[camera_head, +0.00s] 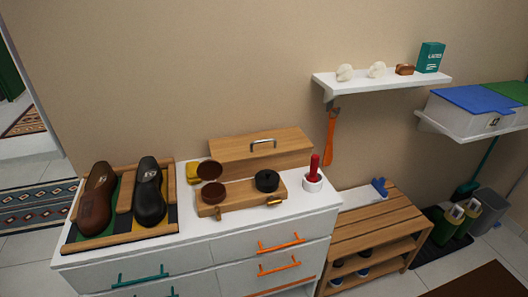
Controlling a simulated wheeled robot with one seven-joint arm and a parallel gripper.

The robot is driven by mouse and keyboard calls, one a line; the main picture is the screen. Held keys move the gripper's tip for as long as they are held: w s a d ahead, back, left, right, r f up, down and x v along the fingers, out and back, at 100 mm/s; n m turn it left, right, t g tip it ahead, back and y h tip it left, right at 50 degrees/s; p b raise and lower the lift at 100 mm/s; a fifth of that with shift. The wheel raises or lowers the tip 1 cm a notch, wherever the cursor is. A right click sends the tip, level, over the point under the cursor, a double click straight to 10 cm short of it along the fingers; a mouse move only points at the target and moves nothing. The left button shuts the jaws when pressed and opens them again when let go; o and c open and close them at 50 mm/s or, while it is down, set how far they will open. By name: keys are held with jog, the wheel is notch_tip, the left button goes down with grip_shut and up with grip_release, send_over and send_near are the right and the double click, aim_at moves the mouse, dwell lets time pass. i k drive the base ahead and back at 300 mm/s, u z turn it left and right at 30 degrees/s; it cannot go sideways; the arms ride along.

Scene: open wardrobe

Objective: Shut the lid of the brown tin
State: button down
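The brown tin (213,192) sits on the left side of a small wooden tray (240,201) on top of the white cabinet. Its round brown lid (209,170) stands raised and tilted back behind the tin, so the tin is open. A black tin (267,181) sits on the right side of the same tray, and its top looks closed. My gripper is not in view.
A wooden box (262,150) with a metal handle stands behind the tray. A yellow item (193,173) lies beside the lid. Shoes (150,192) on a rack stand at left.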

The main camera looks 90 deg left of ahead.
aim_at(209, 170)
jog(key=i, duration=0.5)
jog(key=u, duration=4.05)
jog(key=i, duration=0.55)
jog(key=z, duration=0.05)
